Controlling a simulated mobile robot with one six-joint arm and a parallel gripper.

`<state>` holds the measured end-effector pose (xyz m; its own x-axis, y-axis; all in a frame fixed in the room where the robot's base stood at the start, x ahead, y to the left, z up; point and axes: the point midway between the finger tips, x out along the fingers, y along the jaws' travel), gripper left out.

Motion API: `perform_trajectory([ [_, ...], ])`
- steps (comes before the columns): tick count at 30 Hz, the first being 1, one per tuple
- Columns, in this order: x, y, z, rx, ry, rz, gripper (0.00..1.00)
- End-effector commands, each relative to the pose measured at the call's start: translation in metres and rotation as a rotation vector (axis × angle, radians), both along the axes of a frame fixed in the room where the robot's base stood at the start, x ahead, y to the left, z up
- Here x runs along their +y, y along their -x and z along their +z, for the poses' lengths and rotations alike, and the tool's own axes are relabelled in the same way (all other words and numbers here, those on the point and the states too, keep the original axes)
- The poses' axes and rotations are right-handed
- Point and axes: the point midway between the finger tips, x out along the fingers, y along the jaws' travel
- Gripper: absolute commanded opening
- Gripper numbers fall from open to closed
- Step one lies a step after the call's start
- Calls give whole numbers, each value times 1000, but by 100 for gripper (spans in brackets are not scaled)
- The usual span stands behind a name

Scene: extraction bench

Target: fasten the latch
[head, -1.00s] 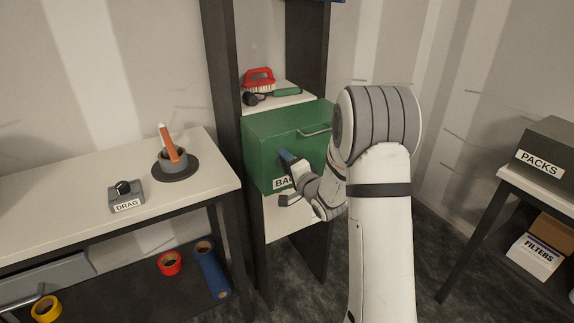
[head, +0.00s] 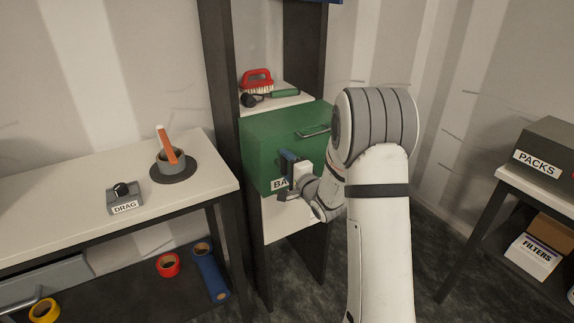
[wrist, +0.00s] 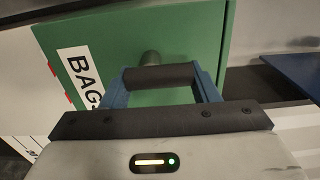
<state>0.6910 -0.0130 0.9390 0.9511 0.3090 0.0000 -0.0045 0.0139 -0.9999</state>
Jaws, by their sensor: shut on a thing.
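A green box (head: 275,145) with a "BAGS" label sits in the rack, and its green front fills much of the wrist view (wrist: 195,35). In the wrist view, what appears to be the latch, a dark cylindrical grip (wrist: 158,78) with a short greenish stem, stands out from that front. My gripper (wrist: 160,85) is shut on this grip, with one blue finger at each end. In the head view, my gripper (head: 290,176) is at the box's lower front, covering part of the label. The latch is hidden there by my gripper.
A bench (head: 80,200) stands left, another with a "PACKS" box (head: 545,150) right.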

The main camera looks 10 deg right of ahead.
Motion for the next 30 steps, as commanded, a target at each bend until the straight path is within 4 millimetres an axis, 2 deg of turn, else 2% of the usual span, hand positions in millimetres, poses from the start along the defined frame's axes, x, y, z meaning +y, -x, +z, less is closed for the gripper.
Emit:
perform_trajectory([
  [1,-1,0,1,-1,-3,-2,32],
  [2,-1,0,1,-1,-3,-2,55],
  [9,0,0,0,-1,-1,-1,75],
  [17,0,1,0,0,0,-1,76],
  [20,-3,8,0,0,0,-2,76],
  [30,-21,60,0,0,-1,-3,76],
])
